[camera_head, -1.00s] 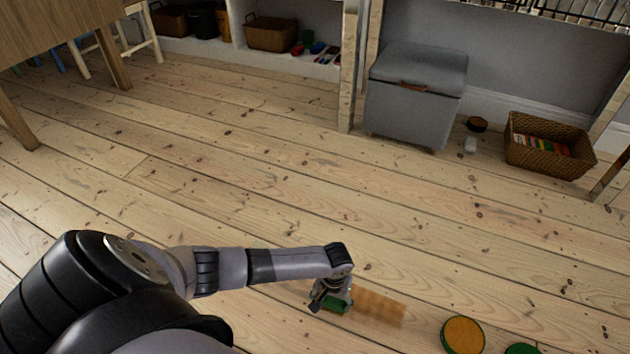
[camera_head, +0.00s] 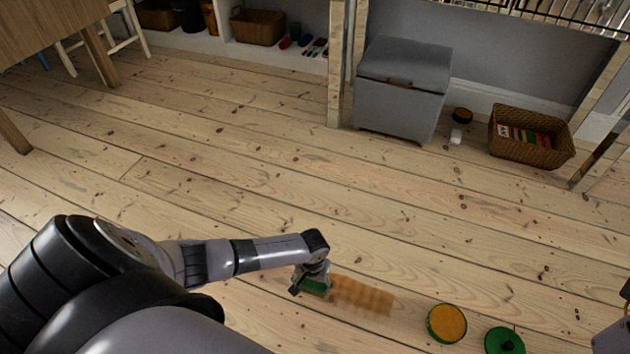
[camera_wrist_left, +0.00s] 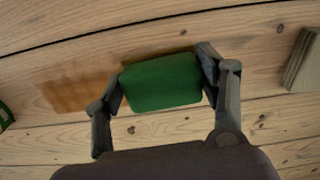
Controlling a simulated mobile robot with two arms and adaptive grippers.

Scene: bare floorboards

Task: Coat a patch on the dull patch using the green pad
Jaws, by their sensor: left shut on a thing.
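My left gripper (camera_head: 312,284) is shut on the green pad (camera_head: 316,287), low at the floorboards. The pad is a green block; in the left wrist view it (camera_wrist_left: 162,82) sits between the two fingers. An orange-brown glossy patch (camera_head: 364,296) lies on the boards right of the pad in the head view. The patch also shows left of the pad in the left wrist view (camera_wrist_left: 70,93). The pad overlaps one end of the patch; I cannot tell whether it touches the floor. An open green tin with orange contents (camera_head: 447,323) stands further right.
A green lid with a knob (camera_head: 504,341) lies right of the tin. A grey storage box (camera_head: 402,90) and a wicker basket (camera_head: 530,150) stand by the back wall. A wooden table (camera_head: 50,35) is at upper left. The middle floor is clear.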

